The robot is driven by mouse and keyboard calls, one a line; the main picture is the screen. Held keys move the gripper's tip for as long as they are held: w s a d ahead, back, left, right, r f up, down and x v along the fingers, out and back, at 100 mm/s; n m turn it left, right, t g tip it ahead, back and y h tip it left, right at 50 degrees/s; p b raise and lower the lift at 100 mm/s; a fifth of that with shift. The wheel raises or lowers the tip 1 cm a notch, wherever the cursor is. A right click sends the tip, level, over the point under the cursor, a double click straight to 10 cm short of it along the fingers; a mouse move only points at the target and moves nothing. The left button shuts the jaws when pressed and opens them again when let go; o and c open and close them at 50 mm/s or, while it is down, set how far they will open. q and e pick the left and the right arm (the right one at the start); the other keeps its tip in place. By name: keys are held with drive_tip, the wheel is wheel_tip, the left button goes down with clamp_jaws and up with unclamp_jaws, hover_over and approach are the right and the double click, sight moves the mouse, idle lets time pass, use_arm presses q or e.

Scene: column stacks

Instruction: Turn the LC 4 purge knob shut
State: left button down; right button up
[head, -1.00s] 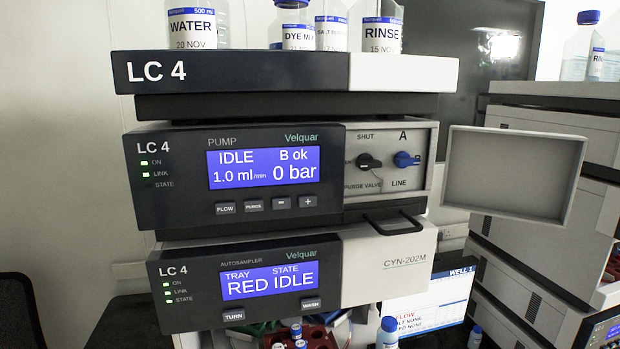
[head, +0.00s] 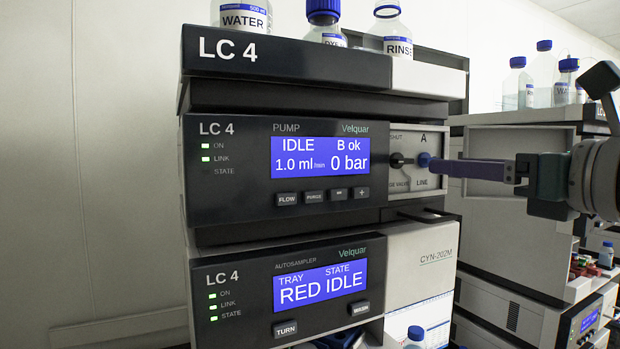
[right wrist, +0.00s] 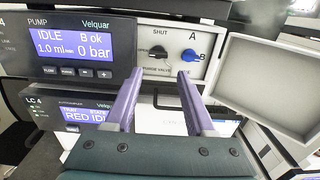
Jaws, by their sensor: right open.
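The black purge knob (head: 398,160) sits on the light valve panel of the LC 4 pump, with "SHUT" printed above it and "PURGE VALVE" below. In the right wrist view the knob (right wrist: 157,52) looks elongated roughly sideways, not toward "SHUT"; its exact pointer is too small to read. A blue line knob (head: 424,159) sits just right of it. My right gripper (head: 438,166) comes in from the right. Its purple fingers are apart and empty, in front of the panel; in the right wrist view the gripper (right wrist: 160,72) has the purge knob between and beyond its tips. My left gripper is out of view.
An open grey door panel (right wrist: 270,75) stands right of the valve panel. A black handle (head: 425,215) juts out below. Bottles, including the water bottle (head: 241,15), stand on top. Another stack (head: 515,190) is on the right.

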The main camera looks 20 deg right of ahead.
sight(407, 161)
drive_tip(key=w+p, duration=0.1)
drive_tip(key=w, duration=0.1)
drive_tip(key=w+p, duration=0.2)
drive_tip(key=w, duration=0.1)
drive_tip(key=w+p, duration=0.2)
drive_tip(key=shift+w+a+r, duration=0.15)
drive_tip(key=shift+a+r, duration=0.1)
drive_tip(key=shift+a, duration=0.15)
drive_tip(key=shift+w+f, duration=0.2)
drive_tip(key=shift+w, duration=0.3)
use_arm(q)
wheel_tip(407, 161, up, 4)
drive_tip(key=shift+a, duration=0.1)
use_arm(e)
drive_tip(key=shift+c, duration=0.2)
clamp_jaws()
